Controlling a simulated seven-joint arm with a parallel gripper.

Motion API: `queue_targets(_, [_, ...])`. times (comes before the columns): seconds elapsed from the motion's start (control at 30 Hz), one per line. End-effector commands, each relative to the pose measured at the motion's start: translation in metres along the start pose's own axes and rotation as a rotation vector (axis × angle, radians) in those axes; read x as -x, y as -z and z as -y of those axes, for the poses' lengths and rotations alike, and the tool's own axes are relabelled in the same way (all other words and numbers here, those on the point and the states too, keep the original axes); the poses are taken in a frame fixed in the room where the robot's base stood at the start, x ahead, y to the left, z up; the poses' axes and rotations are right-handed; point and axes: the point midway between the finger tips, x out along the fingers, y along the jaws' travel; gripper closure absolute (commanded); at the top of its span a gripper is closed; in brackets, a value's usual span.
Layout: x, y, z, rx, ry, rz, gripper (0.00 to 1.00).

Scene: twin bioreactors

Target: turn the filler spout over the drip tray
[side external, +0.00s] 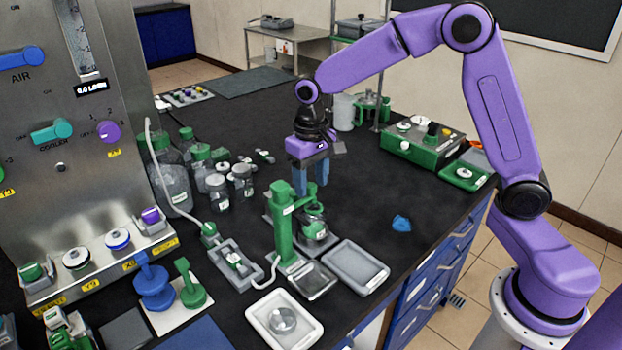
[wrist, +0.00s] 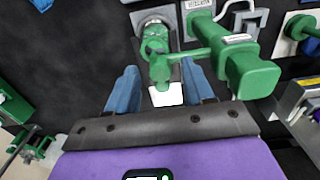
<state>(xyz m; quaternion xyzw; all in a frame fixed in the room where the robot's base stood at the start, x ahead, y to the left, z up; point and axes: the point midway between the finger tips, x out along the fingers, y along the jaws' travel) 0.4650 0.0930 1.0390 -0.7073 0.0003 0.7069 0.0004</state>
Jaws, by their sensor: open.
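The green filler (side external: 283,225) has an upright column with a side arm ending in a spout. In the wrist view the column (wrist: 245,70) is at the right and the arm reaches left to the spout (wrist: 158,68). A glass jar (side external: 312,222) is close by the spout; it shows at the top of the wrist view (wrist: 154,24). My gripper (side external: 311,192) is open and points down above the filler. In the wrist view its blue fingers (wrist: 160,88) lie on either side of the spout's end; contact cannot be told. A small grey tray (side external: 316,281) lies before the column, perhaps the drip tray.
A larger grey tray (side external: 355,267) and a white tray with a round dish (side external: 283,321) lie nearby. Glass bottles (side external: 217,193) stand to the left. A blue lump (side external: 401,223) lies to the right, with bare black bench around it. A green box (side external: 420,142) is behind.

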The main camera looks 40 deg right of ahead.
Motion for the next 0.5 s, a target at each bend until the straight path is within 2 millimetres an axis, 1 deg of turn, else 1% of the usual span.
queue_targets(0.27, [-0.0020, -0.0003, 0.0001, 0.001, 0.000, 0.000, 0.48])
queue_targets(0.3, [-0.0020, -0.0003, 0.0001, 0.001, 0.000, 0.000, 0.51])
queue_targets(0.37, [-0.0019, -0.0003, 0.0001, 0.001, 0.000, 0.000, 0.71])
queue_targets(0.4, [-0.0019, -0.0003, 0.0001, 0.001, 0.000, 0.000, 0.84])
queue_targets(0.43, [-0.0018, -0.0003, 0.0001, 0.001, 0.000, 0.000, 0.94])
queue_targets(0.47, [-0.0018, -0.0003, 0.0001, 0.001, 0.000, 0.000, 1.00])
queue_targets(0.5, [-0.0018, -0.0002, 0.0001, 0.001, 0.000, 0.000, 1.00])
